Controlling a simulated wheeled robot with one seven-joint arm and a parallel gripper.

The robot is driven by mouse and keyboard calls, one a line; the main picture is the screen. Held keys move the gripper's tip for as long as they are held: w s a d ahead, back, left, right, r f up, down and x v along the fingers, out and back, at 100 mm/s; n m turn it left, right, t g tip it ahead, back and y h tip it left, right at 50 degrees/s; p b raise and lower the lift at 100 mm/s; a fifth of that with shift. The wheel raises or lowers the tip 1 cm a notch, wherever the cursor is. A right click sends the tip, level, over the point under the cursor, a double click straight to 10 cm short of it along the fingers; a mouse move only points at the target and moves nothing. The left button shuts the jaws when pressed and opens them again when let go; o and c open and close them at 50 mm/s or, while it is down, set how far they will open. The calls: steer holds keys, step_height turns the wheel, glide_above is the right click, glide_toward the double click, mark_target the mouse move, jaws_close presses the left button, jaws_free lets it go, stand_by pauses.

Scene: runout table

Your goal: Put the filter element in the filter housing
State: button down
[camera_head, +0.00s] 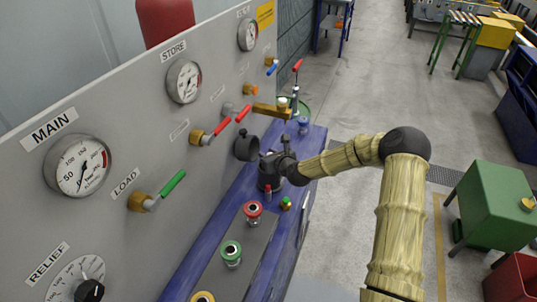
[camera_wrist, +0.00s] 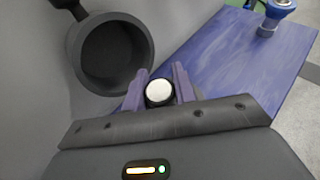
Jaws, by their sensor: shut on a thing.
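The filter element (camera_wrist: 159,92) shows in the wrist view as a round white end with a dark rim, between the purple fingers of my gripper (camera_wrist: 160,88). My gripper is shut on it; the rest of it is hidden. The filter housing, a dark open round cup (camera_wrist: 108,55), is on the grey panel, ahead and to the left of the held element. Its mouth is empty. In the head view the housing (camera_head: 246,147) is beside my gripper (camera_head: 268,166), whose fingertips are hard to make out. The element and housing appear apart.
The panel (camera_head: 120,120) carries gauges and coloured levers. The narrow blue table (camera_head: 188,278) below it holds red-ringed (camera_head: 253,211) and green-ringed (camera_head: 232,252) fittings on a grey mat. A blue fitting (camera_wrist: 277,12) stands farther along. The table beyond my gripper is mostly clear.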

steer(key=c, duration=1.1)
jaws_free()
steer(key=shift+f, duration=0.1)
steer(key=b+v, duration=0.2)
steer(key=v, duration=1)
